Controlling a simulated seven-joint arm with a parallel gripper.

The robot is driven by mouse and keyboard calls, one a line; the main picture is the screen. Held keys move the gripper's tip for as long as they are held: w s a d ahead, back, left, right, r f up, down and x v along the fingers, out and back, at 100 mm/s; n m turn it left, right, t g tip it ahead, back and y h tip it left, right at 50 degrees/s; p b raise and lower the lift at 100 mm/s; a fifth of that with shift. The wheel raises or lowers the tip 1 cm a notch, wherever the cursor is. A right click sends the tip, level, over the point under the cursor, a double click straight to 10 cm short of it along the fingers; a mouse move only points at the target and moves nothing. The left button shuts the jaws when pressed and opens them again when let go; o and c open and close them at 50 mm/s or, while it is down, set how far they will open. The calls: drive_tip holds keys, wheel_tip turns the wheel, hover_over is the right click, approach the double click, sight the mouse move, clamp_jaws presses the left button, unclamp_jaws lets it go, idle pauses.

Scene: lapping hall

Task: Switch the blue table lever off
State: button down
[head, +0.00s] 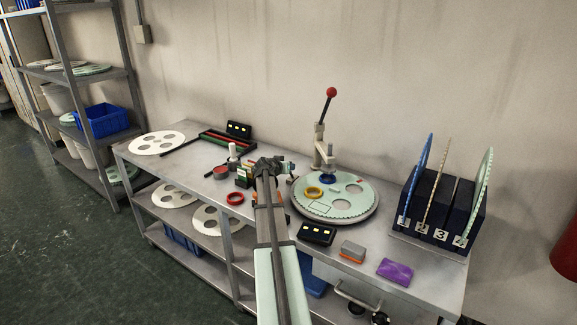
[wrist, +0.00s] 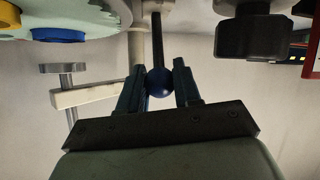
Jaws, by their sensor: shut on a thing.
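The blue table lever shows in the wrist view as a dark rod with a round blue knob (wrist: 158,82) at its end. My gripper (wrist: 159,74) has one finger on each side of this knob and is shut on it. In the head view my gripper (head: 270,165) is over the table, just left of the round lapping plate. My arm and gripper hide the blue lever there. The lever's on or off position cannot be read from these views.
The pale green lapping plate (head: 320,208) carries a yellow ring (head: 314,192) and a blue ring (head: 328,179). A red-knobbed lever (head: 331,92) stands behind it. A red ring (head: 236,198) lies left of my arm. A black box (head: 318,234) and a purple block (head: 395,272) lie in front.

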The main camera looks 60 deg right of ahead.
drive_tip(key=shift+a+f+h, duration=0.15)
drive_tip(key=shift+a+h, duration=0.1)
drive_tip(key=shift+h, duration=0.05)
drive_tip(key=shift+a, duration=0.1)
idle(0.4)
drive_tip(key=c, duration=0.8)
unclamp_jaws()
drive_tip(key=v, duration=1.3)
drive_tip(key=shift+a, duration=0.45)
drive_tip(key=shift+f, duration=0.15)
